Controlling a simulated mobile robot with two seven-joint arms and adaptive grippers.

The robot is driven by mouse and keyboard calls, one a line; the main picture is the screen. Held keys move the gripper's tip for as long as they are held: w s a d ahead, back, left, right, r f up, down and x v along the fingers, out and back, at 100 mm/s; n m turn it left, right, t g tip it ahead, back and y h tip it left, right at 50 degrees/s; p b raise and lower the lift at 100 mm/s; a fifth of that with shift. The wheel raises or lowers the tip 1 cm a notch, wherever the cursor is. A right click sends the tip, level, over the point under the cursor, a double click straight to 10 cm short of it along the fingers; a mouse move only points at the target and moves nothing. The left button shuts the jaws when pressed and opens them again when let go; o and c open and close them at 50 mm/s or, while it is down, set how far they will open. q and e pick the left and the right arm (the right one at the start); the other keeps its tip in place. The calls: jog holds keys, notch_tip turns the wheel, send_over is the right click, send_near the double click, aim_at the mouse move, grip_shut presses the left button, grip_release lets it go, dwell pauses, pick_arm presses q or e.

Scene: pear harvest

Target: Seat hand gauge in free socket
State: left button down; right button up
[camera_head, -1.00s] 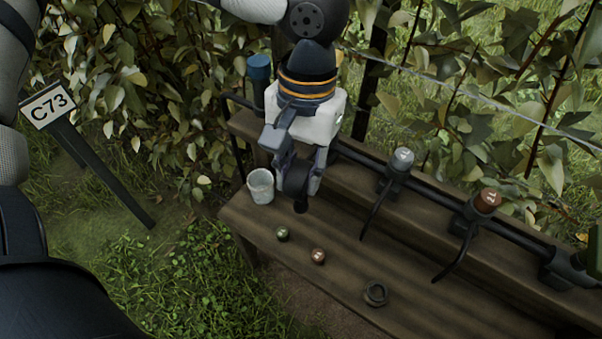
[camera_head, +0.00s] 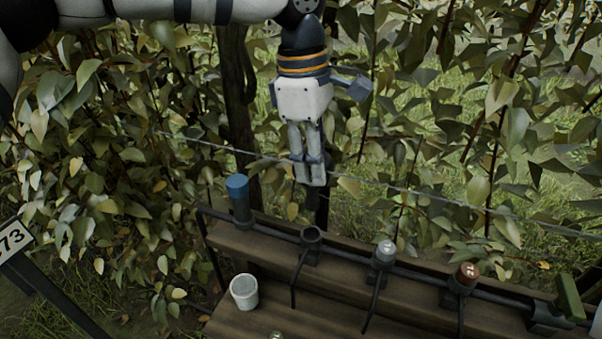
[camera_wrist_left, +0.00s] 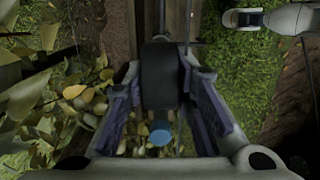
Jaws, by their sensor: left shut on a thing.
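My left gripper (camera_head: 310,184) is shut on a dark hand gauge (camera_wrist_left: 162,76), which fills the space between the fingers in the left wrist view. In the head view the fingers point down and mostly hide the gauge. They hang above and behind the rail. An empty dark ring socket (camera_head: 312,237) is on the rail below them, with a strap hanging from it. The gripper is clear of the socket.
A blue-topped post (camera_head: 238,196) stands left of the socket. A grey-capped holder (camera_head: 385,250) and a brown-capped holder (camera_head: 467,273) sit to the right. A white cup (camera_head: 244,291) stands on the wooden bench (camera_head: 345,280). Leaves and a wire are behind.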

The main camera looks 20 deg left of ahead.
pick_arm(q)
jog(key=b, duration=0.1)
send_over(314, 209)
jog(key=w, duration=0.1)
jog(key=f, duration=0.4)
jog(key=shift+a+f, duration=0.25)
jog(key=shift+a, duration=0.05)
jog(key=shift+f, duration=0.8)
pick_arm(e)
jog(key=shift+s+f+g, duration=0.4)
jog(key=shift+s+f, duration=0.5)
pick_arm(q)
jog(key=shift+r, duration=0.1)
pick_arm(e)
jog(key=shift+w+r, duration=0.1)
jog(key=shift+w+r, duration=0.15)
pick_arm(q)
jog(key=shift+f, duration=0.7)
jog(key=shift+f, duration=0.6)
jog(key=c, duration=1.2)
grip_release()
jog(key=shift+c, duration=0.2)
